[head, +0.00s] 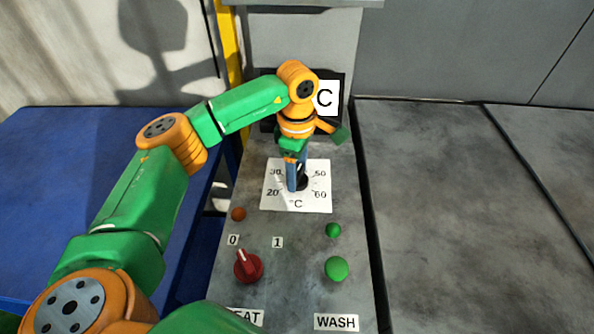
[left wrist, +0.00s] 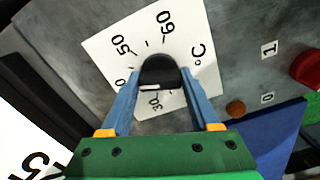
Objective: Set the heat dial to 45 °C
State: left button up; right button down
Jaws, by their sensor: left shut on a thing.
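The heat dial is a black knob (head: 302,182) on a white scale plate (head: 282,204) with marks from 20 to 60 °C. In the left wrist view the black knob (left wrist: 160,70) sits between the two blue fingers of my left gripper (left wrist: 160,76), which is shut on it from above. In the head view my left gripper (head: 297,184) hides part of the knob and the 40 mark. A white line shows on the knob's near edge in the wrist view, on the side of the 30; its exact reading is unclear. My right gripper is not in view.
A red rotary switch (head: 248,267) points near 0. An orange lamp (head: 238,214), a small green lamp (head: 333,230) and a green button (head: 337,268) above the WASH label (head: 336,322) share the panel. A black-framed sign (head: 326,98) with a C stands behind. A blue table (head: 60,150) is left.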

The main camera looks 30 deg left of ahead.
aim_at(298, 171)
pick_arm(q)
jog(key=shift+w+m, duration=0.1)
jog(key=shift+m, duration=0.9)
jog(key=o, duration=1.3)
notch_tip(298, 171, up, 7)
jog(key=shift+d+r+b, duration=0.1)
jog(key=shift+b, duration=0.45)
